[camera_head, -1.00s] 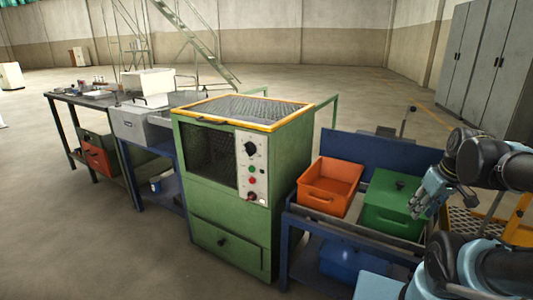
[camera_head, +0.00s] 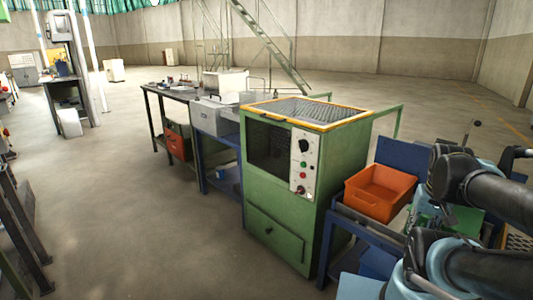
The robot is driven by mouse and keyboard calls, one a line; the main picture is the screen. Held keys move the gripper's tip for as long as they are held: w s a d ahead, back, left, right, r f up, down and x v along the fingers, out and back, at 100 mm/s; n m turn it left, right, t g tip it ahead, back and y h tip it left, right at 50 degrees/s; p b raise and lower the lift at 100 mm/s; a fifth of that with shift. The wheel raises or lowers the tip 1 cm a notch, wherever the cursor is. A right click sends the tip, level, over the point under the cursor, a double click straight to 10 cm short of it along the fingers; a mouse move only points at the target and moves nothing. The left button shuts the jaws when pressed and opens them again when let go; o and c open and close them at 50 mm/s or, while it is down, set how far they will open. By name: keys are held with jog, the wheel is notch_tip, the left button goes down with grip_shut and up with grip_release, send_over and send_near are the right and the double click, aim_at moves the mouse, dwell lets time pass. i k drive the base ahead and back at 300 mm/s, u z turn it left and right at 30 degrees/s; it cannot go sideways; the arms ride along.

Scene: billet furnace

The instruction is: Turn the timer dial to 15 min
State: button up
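A green furnace cabinet (camera_head: 272,217) with a yellow-rimmed mesh top stands at the centre. Its white control panel (camera_head: 305,165) is on the right part of the front. A black round dial (camera_head: 304,146) sits near the top of the panel, with small green and red buttons below it. The dial's marks and pointer are too small to read. My arm is at the right edge, apart from the furnace. My gripper is not distinguishable behind the arm links.
An orange bin (camera_head: 379,192) sits on a blue cart right of the furnace, with a green box (camera_head: 467,217) partly hidden by my arm. A workbench (camera_head: 163,92) stands to the left. The floor in front of the furnace is clear.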

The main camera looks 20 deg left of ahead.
aim_at(304, 145)
jog(key=u, duration=1)
jog(key=k, duration=1.4)
jog(key=u, duration=0.4)
jog(key=i, duration=1)
jog(key=u, duration=0.05)
